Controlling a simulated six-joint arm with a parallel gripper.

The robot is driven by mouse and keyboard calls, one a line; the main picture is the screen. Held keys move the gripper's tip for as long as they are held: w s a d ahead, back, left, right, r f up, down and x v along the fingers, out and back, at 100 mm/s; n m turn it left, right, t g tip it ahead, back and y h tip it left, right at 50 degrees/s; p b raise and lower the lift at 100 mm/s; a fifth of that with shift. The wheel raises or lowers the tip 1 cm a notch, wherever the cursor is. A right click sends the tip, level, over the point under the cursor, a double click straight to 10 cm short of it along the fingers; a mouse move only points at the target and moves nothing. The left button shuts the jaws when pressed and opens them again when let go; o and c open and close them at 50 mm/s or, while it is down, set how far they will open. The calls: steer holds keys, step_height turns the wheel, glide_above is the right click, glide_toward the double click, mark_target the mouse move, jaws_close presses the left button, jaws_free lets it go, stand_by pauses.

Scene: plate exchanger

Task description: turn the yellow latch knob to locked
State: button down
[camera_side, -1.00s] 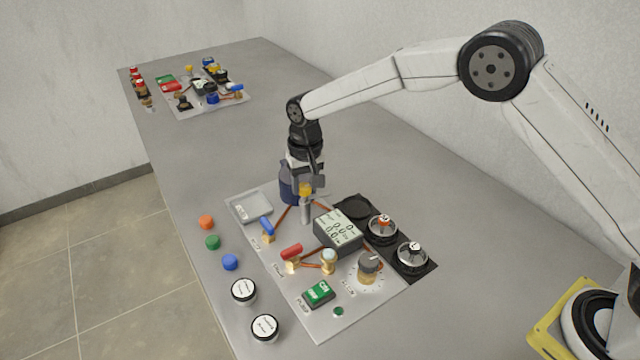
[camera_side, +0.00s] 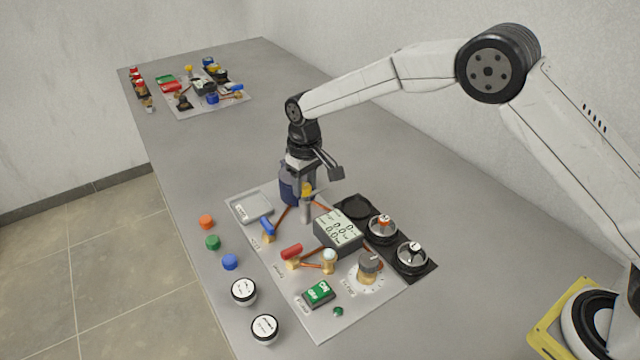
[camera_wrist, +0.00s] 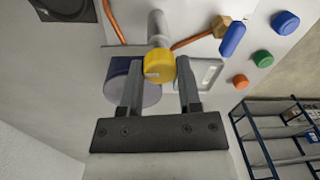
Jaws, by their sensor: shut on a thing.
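The yellow latch knob (camera_side: 306,189) sits on top of a grey post at the back of the near panel (camera_side: 318,325). In the wrist view the yellow knob (camera_wrist: 159,67) lies between my two fingers, with a small pale mark on its face. My gripper (camera_side: 308,185) is shut on the knob from above; it also shows in the wrist view (camera_wrist: 160,85). Part of the knob is hidden by the fingers in the side view. A dark blue cylinder (camera_side: 290,190) stands just behind the post.
A display box (camera_side: 340,232), a blue-handled valve (camera_side: 267,226), a red-handled valve (camera_side: 291,251) and a grey dial (camera_side: 368,264) stand on the panel. Loose coloured caps (camera_side: 212,242) and white-topped jars lie to the left. A second panel (camera_side: 240,103) sits farther back.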

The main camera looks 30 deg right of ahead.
mark_target(305, 185)
steer(key=n, duration=0.6)
steer(key=shift+n, duration=0.3)
steer(key=n, duration=0.6)
steer(key=shift+n+h, duration=0.3)
steer(key=shift+c, duration=1.4)
jaws_free()
steer(key=shift+r, duration=0.1)
steer(key=shift+w+r, duration=0.15)
steer(key=shift+r, duration=3.65)
steer(key=shift+d, duration=0.1)
